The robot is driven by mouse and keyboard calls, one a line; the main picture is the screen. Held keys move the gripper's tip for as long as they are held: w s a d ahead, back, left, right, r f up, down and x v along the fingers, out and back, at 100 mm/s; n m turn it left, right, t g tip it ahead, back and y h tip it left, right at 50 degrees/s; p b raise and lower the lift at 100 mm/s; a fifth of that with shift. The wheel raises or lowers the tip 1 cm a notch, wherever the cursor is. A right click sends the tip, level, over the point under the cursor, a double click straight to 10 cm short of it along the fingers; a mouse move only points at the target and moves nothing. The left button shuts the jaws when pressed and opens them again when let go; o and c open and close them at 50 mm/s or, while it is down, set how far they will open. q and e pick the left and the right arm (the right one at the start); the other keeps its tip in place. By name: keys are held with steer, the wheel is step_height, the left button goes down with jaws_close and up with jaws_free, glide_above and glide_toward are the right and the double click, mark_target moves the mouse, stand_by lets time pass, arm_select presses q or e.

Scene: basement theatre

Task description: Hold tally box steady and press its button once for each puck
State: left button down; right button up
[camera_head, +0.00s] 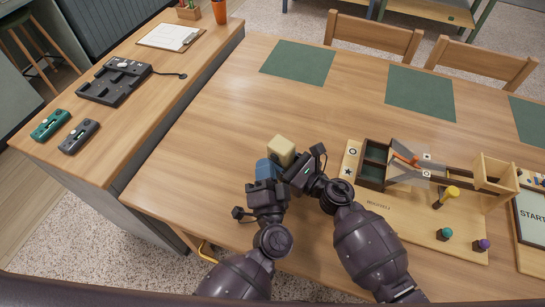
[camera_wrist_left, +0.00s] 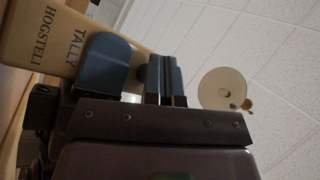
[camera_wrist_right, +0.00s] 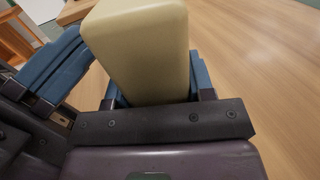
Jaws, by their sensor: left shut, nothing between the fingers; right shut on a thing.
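The tally box (camera_head: 281,150) is a cream block near the middle of the table. Its face with the word TALLY shows sideways in the left wrist view (camera_wrist_left: 45,40). My right gripper (camera_head: 294,167) is shut on the box, which also fills the middle of the right wrist view (camera_wrist_right: 140,45). A blue finger partly covers the labelled face. My left gripper (camera_head: 268,170) is shut and empty, close beside the box; its blue fingertips (camera_wrist_left: 165,72) meet in the left wrist view. A dark round part (camera_wrist_left: 142,73) beside them may be the button. I cannot tell whether they touch. No puck is clearly visible.
A wooden game board (camera_head: 405,222) with a green-lined tray (camera_head: 374,163), a ramp and coloured knobs stands to the right. Green mats (camera_head: 299,61) lie at the far side. A side counter (camera_head: 150,105) holds a black device (camera_head: 115,81). The table left of my grippers is clear.

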arm_select(q)
steer(key=shift+w+d, duration=0.25)
steer(key=shift+w, duration=0.15)
stand_by(0.8)
steer(key=shift+s+a, duration=0.1)
steer(key=shift+s+a, duration=0.55)
steer(key=shift+s, duration=0.3)
steer(key=shift+s+a, duration=0.75)
steer(key=shift+s, duration=0.3)
steer(key=shift+s+a, duration=0.75)
steer(key=shift+s, duration=0.25)
stand_by(1.2)
steer(key=s+a, duration=0.2)
steer(key=s, duration=0.1)
steer(key=shift+s+a, duration=0.1)
steer(key=shift+a, duration=0.05)
stand_by(0.3)
